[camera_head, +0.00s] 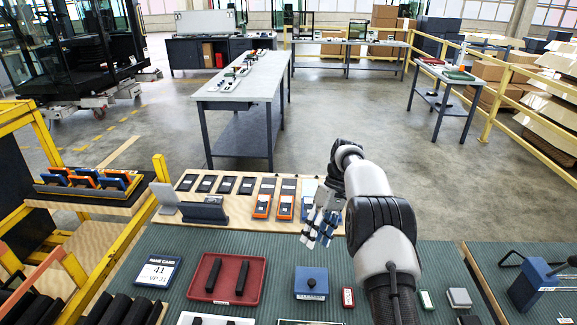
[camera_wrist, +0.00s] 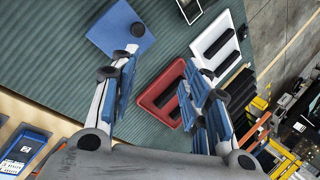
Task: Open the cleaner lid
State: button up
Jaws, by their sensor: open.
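A blue square box (camera_head: 311,276) with a small black knob on top stands on the green ribbed mat, and its lid looks shut. I take it for the cleaner; its white front label is too small to read. In the wrist view the blue box (camera_wrist: 112,30) is at the upper left, with its black knob near my left finger's tip. My gripper (camera_head: 320,228) is open and empty. It hangs above and behind the box in the head view, apart from it. Its two blue-padded fingers are spread wide in the wrist view (camera_wrist: 165,78).
A red tray (camera_head: 258,284) with two dark bars lies left of the box, with a white tray (camera_head: 215,319) in front. A small red block (camera_head: 348,298) is close on the right. Orange and dark devices (camera_head: 262,206) line the wooden board behind.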

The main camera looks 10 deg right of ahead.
jog(key=s+a+r+m+t+h, duration=0.1)
jog(key=s+r+m+t, duration=0.1)
jog(key=s+r, duration=0.7)
jog(key=s+a+r+m+t+h, duration=0.15)
jog(key=s+r, duration=0.25)
jog(key=r, duration=0.8)
jog(key=s+r+t, duration=0.2)
jog(key=s+t, duration=0.1)
jog(key=s, duration=1)
jog(key=shift+s+d+r+m+h, duration=0.2)
jog(key=shift+s+d+m+h, duration=0.1)
jog(key=shift+m+h, duration=0.15)
jog(key=shift+m+t+h, duration=0.3)
jog(key=shift+m+t, duration=0.3)
jog(key=shift+t, duration=0.35)
jog(key=s+f, duration=0.1)
jog(key=s, duration=0.2)
jog(key=s+f, duration=0.2)
jog(key=s, duration=0.2)
jog(key=s+f, duration=0.2)
jog(key=s, duration=0.1)
jog(key=shift+s+d, duration=0.15)
jog(key=shift+d, duration=0.05)
jog(key=shift+c, duration=0.2)
jog(key=shift+f, duration=0.1)
